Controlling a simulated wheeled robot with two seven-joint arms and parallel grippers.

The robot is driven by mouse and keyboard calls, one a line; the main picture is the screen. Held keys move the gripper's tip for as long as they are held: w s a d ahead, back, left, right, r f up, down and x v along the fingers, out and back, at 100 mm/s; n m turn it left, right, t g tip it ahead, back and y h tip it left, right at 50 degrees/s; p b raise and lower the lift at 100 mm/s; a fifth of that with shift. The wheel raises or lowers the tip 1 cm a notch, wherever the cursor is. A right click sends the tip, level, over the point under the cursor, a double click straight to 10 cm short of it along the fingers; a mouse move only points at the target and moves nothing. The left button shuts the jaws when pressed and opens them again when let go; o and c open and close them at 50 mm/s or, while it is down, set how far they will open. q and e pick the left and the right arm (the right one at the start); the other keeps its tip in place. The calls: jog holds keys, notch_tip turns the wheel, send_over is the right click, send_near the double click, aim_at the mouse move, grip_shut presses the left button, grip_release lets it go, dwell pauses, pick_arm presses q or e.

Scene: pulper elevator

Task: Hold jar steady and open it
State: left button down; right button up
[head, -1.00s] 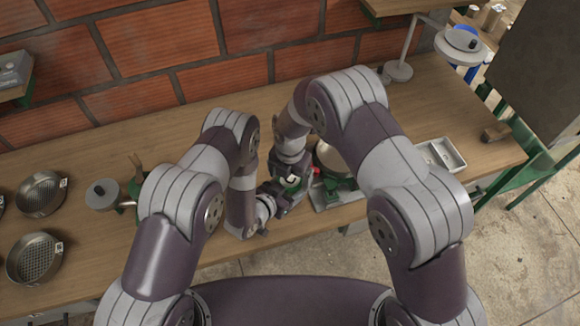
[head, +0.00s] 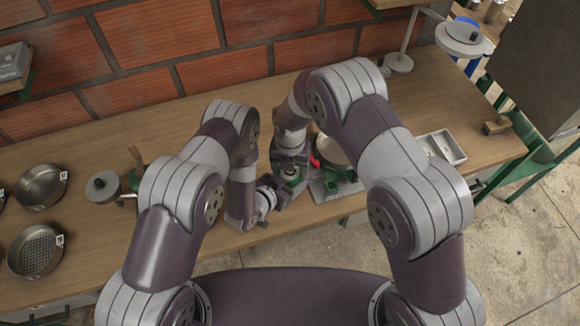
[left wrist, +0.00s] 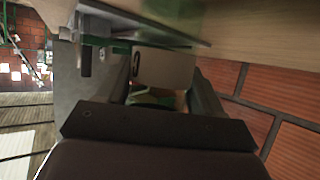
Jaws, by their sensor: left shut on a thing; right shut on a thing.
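The jar is mostly hidden between my two grippers. A small green and pale part, which seems to be the jar (head: 291,182), shows in the head view near the table's front edge. My right gripper (head: 290,165) comes down from above and is shut at its top; I cannot make out the lid. My left gripper (head: 279,190) reaches in low from the left and is shut on the jar's side. In the left wrist view, the dark fingers of my left gripper (left wrist: 160,92) stand either side of a green and pale thing, partly hidden by the gripper body.
A round metal pan (head: 331,148) on a green-and-grey stand is close right of the grippers. Sieves (head: 38,186) and a grey knobbed disc (head: 103,186) are at left. The back middle is clear.

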jog(key=o, duration=1.2)
jog(key=shift+c, duration=0.2)
jog(key=shift+r, duration=2.45)
jog(key=shift+c, duration=0.4)
notch_tip(320, 180, up, 3)
jog(key=m, duration=0.2)
jog(key=shift+f+m, duration=0.2)
jog(key=shift+m, duration=0.5)
notch_tip(320, 180, down, 8)
jog(key=shift+r, duration=0.2)
